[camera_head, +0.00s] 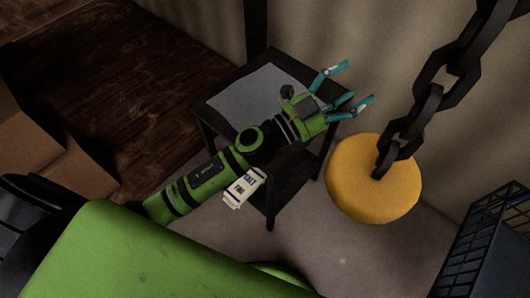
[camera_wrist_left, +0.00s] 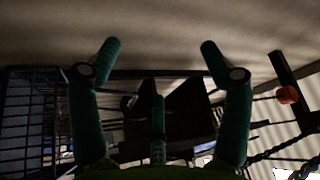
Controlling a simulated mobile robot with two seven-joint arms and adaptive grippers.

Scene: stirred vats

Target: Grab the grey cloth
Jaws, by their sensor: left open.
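A flat grey sheet, which looks like the grey cloth (camera_head: 232,98), lies on top of a small dark table (camera_head: 215,77). My left arm crosses in front of the table and hides part of the sheet. My left gripper (camera_head: 357,85) is open and empty, beyond the table's right side in the picture, with its teal fingers spread and pointing away from the sheet. In the left wrist view the open fingers (camera_wrist_left: 160,46) have nothing between their tips, and the cloth cannot be made out there. My right gripper is not in view.
A thick dark chain (camera_head: 432,65) hangs to a round yellow block (camera_head: 373,185), close right of the gripper. A black wire crate (camera_head: 490,235) is at lower right. Cardboard boxes (camera_head: 40,150) stand at left. A pale wall (camera_head: 400,50) rises behind. A wire rack (camera_wrist_left: 30,120) shows in the wrist view.

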